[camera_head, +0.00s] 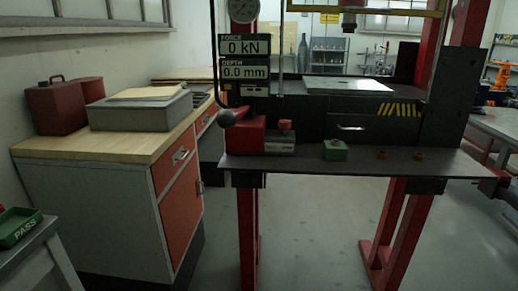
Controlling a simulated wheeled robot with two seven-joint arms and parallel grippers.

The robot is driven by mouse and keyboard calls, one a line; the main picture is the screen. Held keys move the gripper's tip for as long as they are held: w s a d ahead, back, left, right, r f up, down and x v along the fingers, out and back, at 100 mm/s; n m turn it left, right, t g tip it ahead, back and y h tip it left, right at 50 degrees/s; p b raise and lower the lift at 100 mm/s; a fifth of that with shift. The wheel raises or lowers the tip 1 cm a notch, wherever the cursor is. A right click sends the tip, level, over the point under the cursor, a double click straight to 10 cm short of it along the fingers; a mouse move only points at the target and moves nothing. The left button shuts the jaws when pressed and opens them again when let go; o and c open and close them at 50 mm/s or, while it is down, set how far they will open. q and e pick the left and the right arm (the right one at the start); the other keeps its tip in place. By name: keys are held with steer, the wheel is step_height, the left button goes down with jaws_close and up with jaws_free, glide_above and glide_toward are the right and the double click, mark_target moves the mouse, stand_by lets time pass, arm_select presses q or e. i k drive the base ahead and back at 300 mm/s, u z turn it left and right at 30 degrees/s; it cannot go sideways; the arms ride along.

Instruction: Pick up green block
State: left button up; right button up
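The green block (335,150) sits on the dark front shelf (290,166) of the press, a little right of the shelf's middle. It looks small and box-like, with a detail on its top too small to make out. Nothing is touching it from above. I see neither of my grippers for sure in the head view.
A red-knobbed grey block (281,140) is left of the green block; two small brown pieces (400,155) are right. A green PASS tray (17,228) is at far left. Floor in front is clear.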

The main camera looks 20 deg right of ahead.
mark_target(331, 153)
steer(key=u, duration=0.25)
steer(key=i, duration=1.15)
steer(key=z, duration=1.9)
